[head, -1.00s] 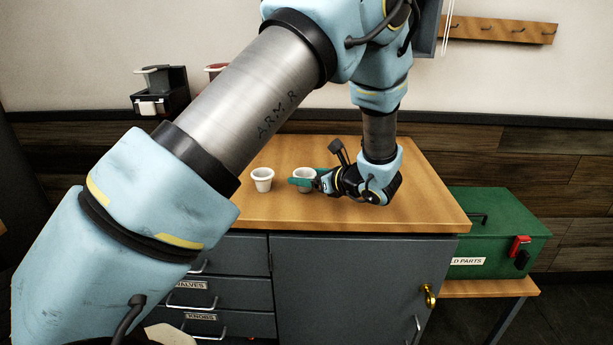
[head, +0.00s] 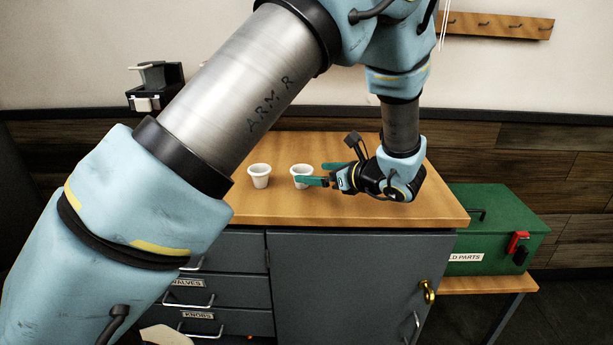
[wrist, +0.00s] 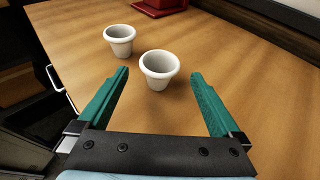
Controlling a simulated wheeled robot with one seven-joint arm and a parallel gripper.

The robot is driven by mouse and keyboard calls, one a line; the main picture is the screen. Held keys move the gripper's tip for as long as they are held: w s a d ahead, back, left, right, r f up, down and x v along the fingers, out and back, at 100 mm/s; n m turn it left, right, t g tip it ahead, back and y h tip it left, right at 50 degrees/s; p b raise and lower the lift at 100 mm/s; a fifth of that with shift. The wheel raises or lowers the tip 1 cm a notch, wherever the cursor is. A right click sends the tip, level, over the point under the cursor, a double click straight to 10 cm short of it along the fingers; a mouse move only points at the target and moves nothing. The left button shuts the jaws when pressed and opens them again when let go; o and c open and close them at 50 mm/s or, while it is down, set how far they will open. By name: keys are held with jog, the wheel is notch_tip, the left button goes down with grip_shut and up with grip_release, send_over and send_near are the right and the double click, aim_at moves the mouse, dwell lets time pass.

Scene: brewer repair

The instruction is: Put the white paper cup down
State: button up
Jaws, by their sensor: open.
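Two similar white cups stand upright on the wooden worktop (head: 395,215). The right cup (head: 301,170) is at the fingertips of my gripper (head: 310,174), and one teal finger crosses in front of its lower part. In the wrist view this nearer cup (wrist: 159,72) stands between and slightly beyond the open fingertips, with a gap on both sides. The left cup (head: 259,176) stands apart from it; it also shows in the wrist view (wrist: 119,42), farther off to the left. My gripper is open, low over the worktop, and holds nothing.
A green parts box (head: 495,225) stands on a lower bench to the right. A grey cabinet with drawers (head: 345,280) is under the worktop. A dark holder (head: 155,87) is on the far left. A red object (wrist: 160,6) sits at the top of the wrist view. The right worktop is clear.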

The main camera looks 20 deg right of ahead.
jog(key=b+v, duration=0.1)
jog(key=v, duration=0.5)
jog(key=shift+s+d+r, duration=0.15)
jog(key=shift+s, duration=0.2)
jog(key=w+a+n+g, duration=0.1)
jog(key=a, duration=0.2)
jog(key=w+a+n+g+y, duration=0.1)
jog(key=a+n, duration=0.1)
jog(key=a, duration=0.1)
jog(key=w+a+f+n+g+y, duration=0.1)
jog(key=a, duration=0.2)
jog(key=shift+w+a+f+g, duration=0.1)
jog(key=shift+w+a+g, duration=0.15)
jog(key=shift+a+g, duration=0.15)
jog(key=s+a+n+g+h, duration=0.2)
jog(key=a+n+g+h, duration=0.1)
jog(key=a+n, duration=1)
jog(key=s+a+n+g+h, duration=0.3)
jog(key=a+n+g+h, duration=0.1)
jog(key=a+n, duration=1)
jog(key=shift+a+f+g, duration=0.3)
jog(key=shift+a+g, duration=0.2)
jog(key=shift+a, duration=0.15)
